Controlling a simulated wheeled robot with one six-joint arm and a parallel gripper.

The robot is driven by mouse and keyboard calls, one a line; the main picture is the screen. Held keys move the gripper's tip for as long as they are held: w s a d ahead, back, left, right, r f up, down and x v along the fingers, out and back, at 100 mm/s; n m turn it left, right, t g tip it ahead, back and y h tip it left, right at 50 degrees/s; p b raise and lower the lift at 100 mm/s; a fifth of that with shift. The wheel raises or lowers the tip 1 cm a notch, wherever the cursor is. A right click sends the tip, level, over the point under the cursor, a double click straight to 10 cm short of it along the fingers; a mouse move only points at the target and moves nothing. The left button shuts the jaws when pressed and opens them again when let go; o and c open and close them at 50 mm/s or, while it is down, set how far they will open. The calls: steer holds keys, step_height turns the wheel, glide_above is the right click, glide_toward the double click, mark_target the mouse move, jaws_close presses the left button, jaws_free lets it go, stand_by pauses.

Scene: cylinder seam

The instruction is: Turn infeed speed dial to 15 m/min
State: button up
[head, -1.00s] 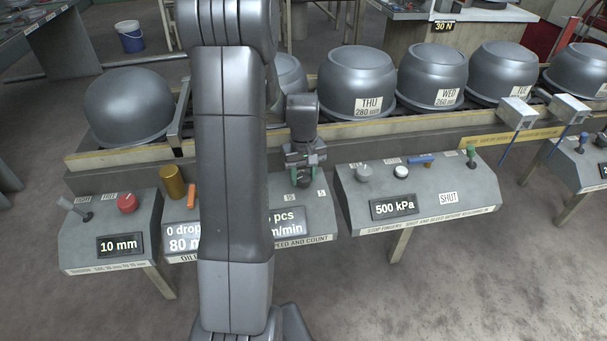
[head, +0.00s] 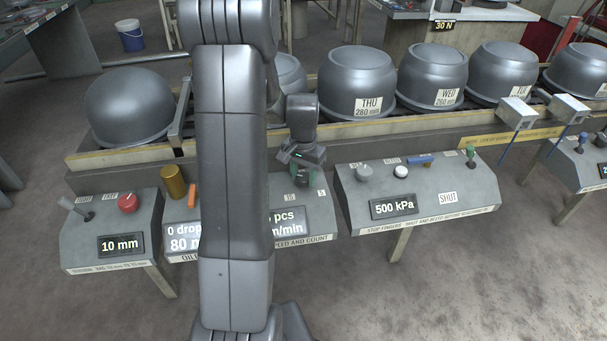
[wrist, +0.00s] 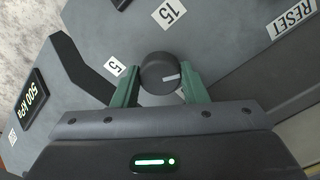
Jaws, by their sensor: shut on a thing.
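The speed dial (wrist: 159,73) is a dark round knob with a pale pointer line, seen in the wrist view between labels "5" (wrist: 115,68) and "15" (wrist: 169,12). Its pointer line lies toward the right of the knob in that view, not in line with either label. My gripper (wrist: 158,88) has its green fingers on both sides of the knob, shut on it. In the head view my gripper (head: 303,178) is over the speed and count panel (head: 318,217). My arm hides part of that panel and its display.
To the right is a panel with a "500 kPa" display (head: 394,207), knobs and a green-topped lever (head: 471,155). To the left is a panel with a red knob (head: 128,203) and a "10 mm" display (head: 120,244). Large grey drums (head: 356,82) stand behind.

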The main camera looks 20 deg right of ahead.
mark_target(304, 177)
steer(key=shift+m, duration=0.5)
steer(key=o, duration=1)
step_height(304, 177, up, 14)
steer(key=shift+f+p, duration=0.1)
steer(key=shift+p, duration=0.55)
step_height(304, 177, down, 14)
steer(key=shift+r+b, duration=0.1)
steer(key=shift+b, duration=0.55)
